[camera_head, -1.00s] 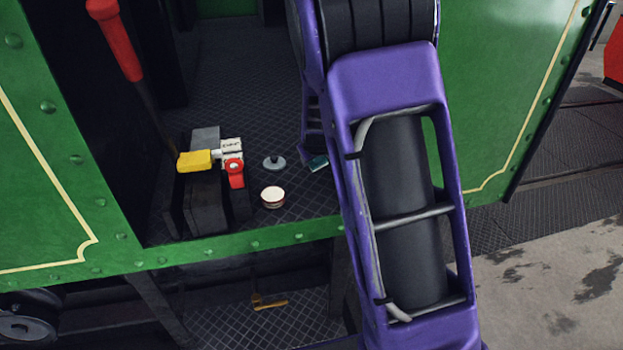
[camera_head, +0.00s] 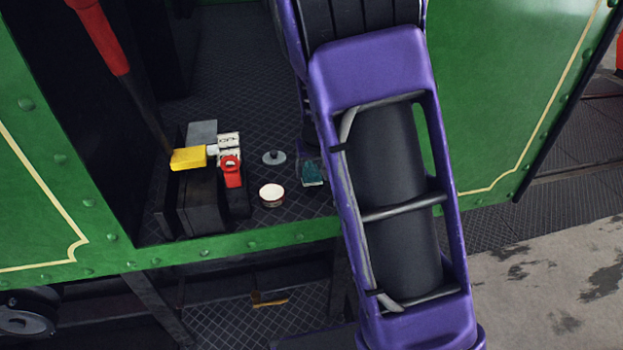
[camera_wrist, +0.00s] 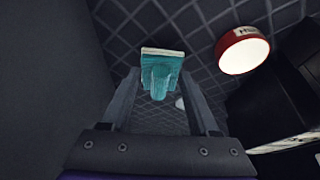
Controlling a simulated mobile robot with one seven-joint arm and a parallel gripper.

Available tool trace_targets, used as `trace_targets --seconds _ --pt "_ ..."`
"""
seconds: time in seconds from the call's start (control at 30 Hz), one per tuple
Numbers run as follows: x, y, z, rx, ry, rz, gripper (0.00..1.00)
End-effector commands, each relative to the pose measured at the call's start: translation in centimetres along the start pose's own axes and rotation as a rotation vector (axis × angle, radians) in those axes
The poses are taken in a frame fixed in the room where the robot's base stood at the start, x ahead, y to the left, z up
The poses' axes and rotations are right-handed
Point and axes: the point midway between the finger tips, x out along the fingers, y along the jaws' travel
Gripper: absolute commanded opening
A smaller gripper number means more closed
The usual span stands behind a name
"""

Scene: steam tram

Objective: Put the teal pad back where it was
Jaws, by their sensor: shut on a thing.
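The teal pad (camera_head: 312,174) has a pale edge and shows beside my purple arm in the head view, over the right part of the tram's dark floor. In the wrist view the teal pad (camera_wrist: 161,72) sits between the fingertips of my gripper (camera_wrist: 162,88), which is shut on it. The dark plate floor (camera_wrist: 125,25) lies beyond the pad. I cannot tell whether the pad touches the floor. In the head view my arm hides most of the gripper.
A red-and-white round tin (camera_head: 271,195) and a grey knobbed disc (camera_head: 274,157) stand left of the pad. Further left are a dark block (camera_head: 203,205), a yellow piece (camera_head: 188,157), a red padlock-like piece (camera_head: 231,170) and a red-handled lever (camera_head: 100,35). The green sill (camera_head: 240,243) edges the floor.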

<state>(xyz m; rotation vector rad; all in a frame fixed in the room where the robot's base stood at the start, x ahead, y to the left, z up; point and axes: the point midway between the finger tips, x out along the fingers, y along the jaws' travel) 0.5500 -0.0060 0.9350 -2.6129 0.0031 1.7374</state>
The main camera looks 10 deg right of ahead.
Motion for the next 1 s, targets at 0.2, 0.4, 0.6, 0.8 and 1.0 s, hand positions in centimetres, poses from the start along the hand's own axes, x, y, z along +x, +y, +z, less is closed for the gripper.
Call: trace_targets --seconds 0.2,0.4,0.6,0.8,1.0 --pt "2.5 0.0 1.1 0.0 -0.002 0.0 0.17" --pt "2.4 0.0 1.1 -0.001 -0.001 0.0 0.17" --pt "2.6 0.0 1.1 -0.001 -0.001 -0.001 0.78" --pt "2.6 0.0 1.1 -0.001 -0.001 -0.001 0.91" --pt "2.4 0.0 1.1 -0.001 -0.001 0.0 0.91"
